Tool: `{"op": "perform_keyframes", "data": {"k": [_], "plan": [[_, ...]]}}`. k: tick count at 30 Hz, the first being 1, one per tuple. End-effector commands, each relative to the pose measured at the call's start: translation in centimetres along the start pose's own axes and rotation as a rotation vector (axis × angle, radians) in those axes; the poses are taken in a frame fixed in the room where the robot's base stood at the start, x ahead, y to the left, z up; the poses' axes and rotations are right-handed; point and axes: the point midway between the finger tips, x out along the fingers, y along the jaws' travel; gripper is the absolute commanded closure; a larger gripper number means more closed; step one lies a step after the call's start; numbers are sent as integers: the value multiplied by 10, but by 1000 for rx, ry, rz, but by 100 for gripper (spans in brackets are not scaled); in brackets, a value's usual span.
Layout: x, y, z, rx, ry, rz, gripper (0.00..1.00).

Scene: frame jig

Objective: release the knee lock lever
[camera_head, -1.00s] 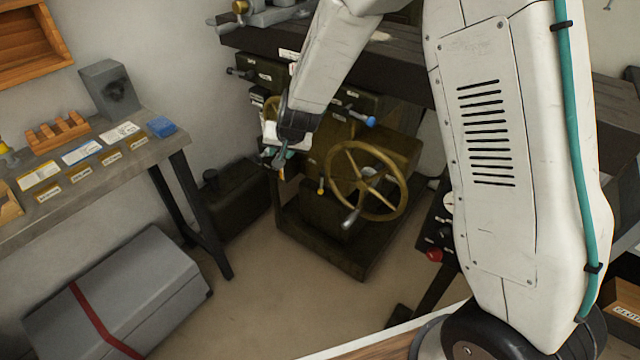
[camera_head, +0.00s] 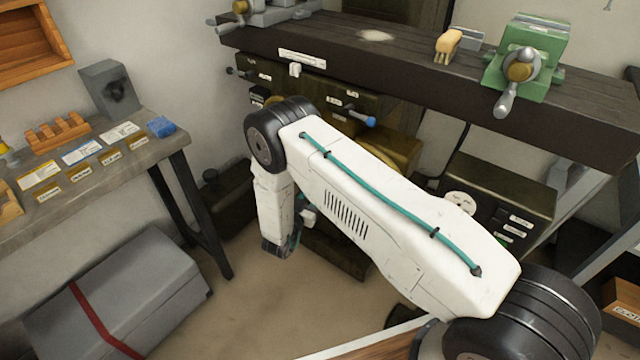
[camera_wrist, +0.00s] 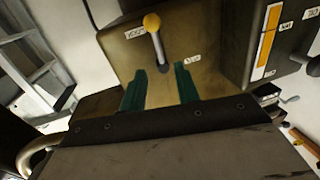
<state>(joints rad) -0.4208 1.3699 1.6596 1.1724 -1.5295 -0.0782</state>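The knee lock lever (camera_wrist: 157,42) shows in the wrist view as a short grey rod with a yellow knob. It stands on a brown-olive machine block (camera_wrist: 205,35), with a small white label near the knob and another to the right of the rod. Their print is too small to read surely. My gripper (camera_wrist: 163,88) has two green fingers spread apart with nothing between them. The lever lies beyond the fingertips in the picture, roughly in line with the gap, and looks untouched. In the head view my arm hides the lever and my fingers.
In the wrist view a dark box with a yellow-striped plate (camera_wrist: 269,40) stands right of the block, and a brass rim (camera_wrist: 38,155) shows lower left. In the head view a blue-tipped handle (camera_head: 368,121) juts out under the dark bench (camera_head: 560,120). A grey case (camera_head: 125,290) lies left.

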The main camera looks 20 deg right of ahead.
Motion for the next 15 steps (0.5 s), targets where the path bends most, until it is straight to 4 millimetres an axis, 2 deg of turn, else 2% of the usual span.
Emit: {"op": "perform_keyframes", "data": {"k": [9,15], "plan": [[52,1,0,2,-1,2,69],[68,0,0,1,-1,0,69]]}}
